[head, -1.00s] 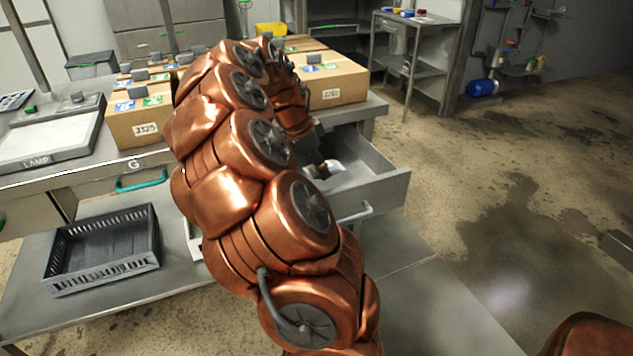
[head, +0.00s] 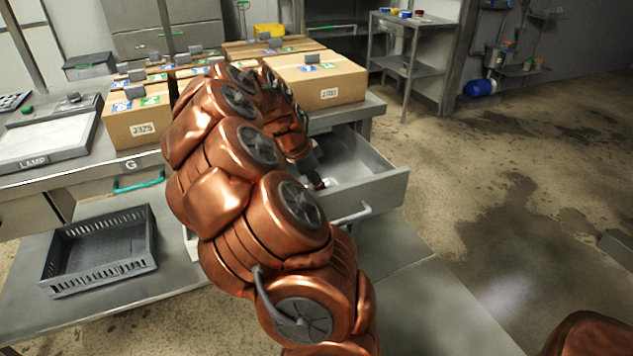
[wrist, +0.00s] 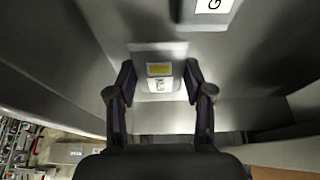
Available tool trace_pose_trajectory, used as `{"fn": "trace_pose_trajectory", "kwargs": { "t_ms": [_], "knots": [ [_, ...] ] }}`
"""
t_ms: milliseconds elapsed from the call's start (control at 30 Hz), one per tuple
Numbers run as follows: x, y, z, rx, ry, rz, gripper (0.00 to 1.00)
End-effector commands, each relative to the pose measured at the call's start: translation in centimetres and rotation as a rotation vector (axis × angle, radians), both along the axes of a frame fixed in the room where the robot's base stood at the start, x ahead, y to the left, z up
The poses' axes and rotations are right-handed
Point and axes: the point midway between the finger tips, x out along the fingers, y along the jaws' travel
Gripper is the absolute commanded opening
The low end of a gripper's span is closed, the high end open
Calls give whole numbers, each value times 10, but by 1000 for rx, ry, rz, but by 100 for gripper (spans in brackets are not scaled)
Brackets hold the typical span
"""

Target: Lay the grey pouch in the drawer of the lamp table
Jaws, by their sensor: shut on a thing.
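The grey pouch (wrist: 158,75), with a yellow patch and a white label, sits between the two dark fingers of my gripper (wrist: 158,82) in the wrist view. The fingers are shut on its sides. In the head view, my gripper (head: 319,180) is low over the left part of the open drawer (head: 378,192) of the lamp table (head: 65,180). My arm hides most of the gripper and pouch there. I cannot tell whether the pouch touches the drawer floor.
Cardboard boxes (head: 318,82) stand on the table top behind the drawer. A lamp panel (head: 45,135) lies at the left. A dark crate (head: 100,250) sits on the lower shelf. The drawer's visible right part is bare.

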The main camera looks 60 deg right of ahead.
Motion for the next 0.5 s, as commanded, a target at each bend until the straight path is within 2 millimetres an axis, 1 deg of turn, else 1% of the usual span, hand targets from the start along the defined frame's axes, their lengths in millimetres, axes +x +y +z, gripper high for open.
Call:
{"fn": "trace_pose_trajectory", "kwargs": {
  "t_ms": [333, 367, 500],
  "knots": [
    [-1, 0, -7, 1, 2, -1, 11],
    [0, 0, -7, 1, 1, 0, 52],
    [0, 0, -7, 1, 1, 0, 67]
  ]
}}
